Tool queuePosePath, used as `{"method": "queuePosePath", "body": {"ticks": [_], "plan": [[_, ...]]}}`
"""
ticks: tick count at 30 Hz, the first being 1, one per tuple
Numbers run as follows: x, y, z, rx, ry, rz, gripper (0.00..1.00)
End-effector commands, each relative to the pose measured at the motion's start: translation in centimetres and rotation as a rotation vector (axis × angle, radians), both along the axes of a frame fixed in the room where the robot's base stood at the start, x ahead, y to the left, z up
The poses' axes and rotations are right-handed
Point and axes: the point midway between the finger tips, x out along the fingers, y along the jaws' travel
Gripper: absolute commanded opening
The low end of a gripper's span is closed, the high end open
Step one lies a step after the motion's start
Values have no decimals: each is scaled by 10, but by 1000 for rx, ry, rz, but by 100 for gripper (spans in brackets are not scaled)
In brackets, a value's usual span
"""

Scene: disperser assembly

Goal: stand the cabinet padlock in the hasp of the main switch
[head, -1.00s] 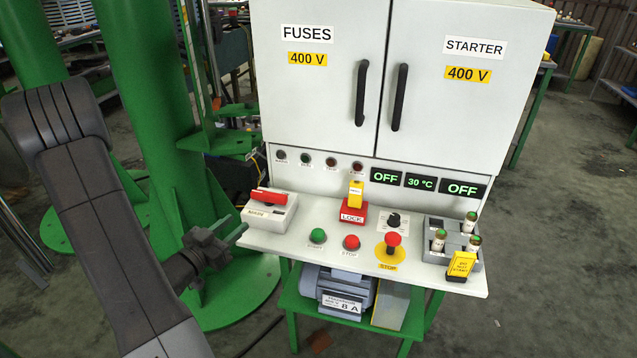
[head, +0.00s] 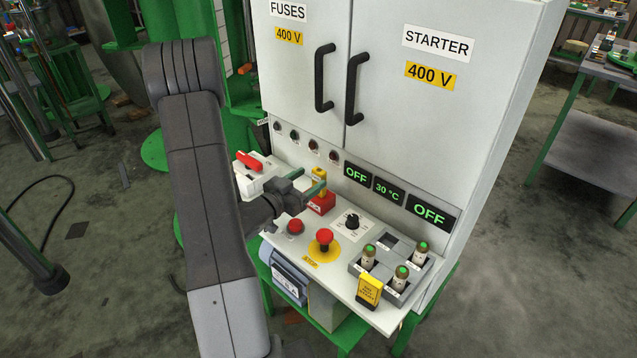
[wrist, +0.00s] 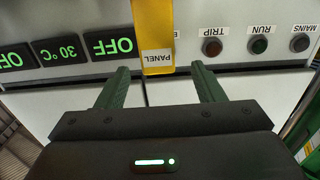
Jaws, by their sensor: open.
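The yellow padlock (head: 319,174), labelled PANEL, stands upright in the red LOCK block (head: 321,204) on the console. In the wrist view the padlock (wrist: 154,28) appears upside down, centred between the fingers and just beyond their tips. My gripper (head: 311,181) is open, its fingers level with the padlock and close to it; it also shows in the wrist view (wrist: 160,70). I cannot tell whether a finger touches the padlock. The main switch (head: 249,184), a white box with a red handle (head: 249,161), stands at the console's left end, partly hidden by my arm. Its hasp cannot be made out.
A red button (head: 295,226), a red stop knob (head: 326,236) and a black dial (head: 352,221) stand on the console. The cabinet wall (head: 480,130) rises behind.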

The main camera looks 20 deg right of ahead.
Motion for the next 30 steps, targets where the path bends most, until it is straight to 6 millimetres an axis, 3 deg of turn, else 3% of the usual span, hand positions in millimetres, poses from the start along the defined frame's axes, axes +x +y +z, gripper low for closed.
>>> {"method": "queuePosePath", "body": {"ticks": [9, 17, 25, 30], "plan": [[16, -39, 5, 0, -1, -2, 62], [18, -41, 5, 0, 0, 1, 62], [17, -41, 5, 0, -1, 0, 11], [17, -41, 5, -1, -1, 0, 10]]}}
